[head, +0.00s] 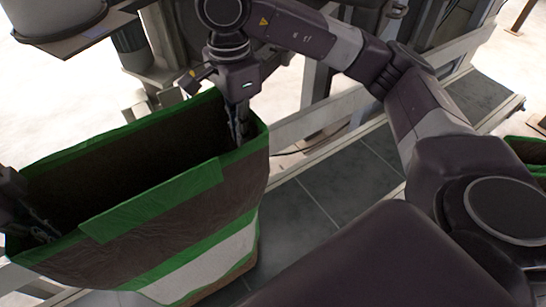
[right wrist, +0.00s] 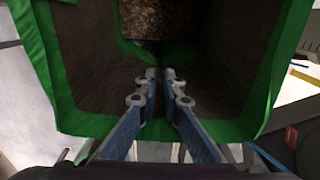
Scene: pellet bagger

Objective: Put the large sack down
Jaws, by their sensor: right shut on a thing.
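The large sack (head: 190,225) is brown with green trim and a pale band, and stands upright with its top open at the left of the head view. My right gripper (head: 238,135) is shut on the sack's right rim, fingers pointing down. In the right wrist view the fingers (right wrist: 160,78) are close together over the green-edged sack wall (right wrist: 92,85). My left gripper (head: 38,228) is at the sack's left rim, partly cut off by the picture edge; its grip is unclear. Whether the sack's base touches the surface below is not clear.
Grey floor tiles (head: 310,205) lie right of the sack, with a pale rail (head: 325,115) behind them. Machinery (head: 165,50) stands close behind the sack. Another green-trimmed sack (head: 528,152) shows at the right edge.

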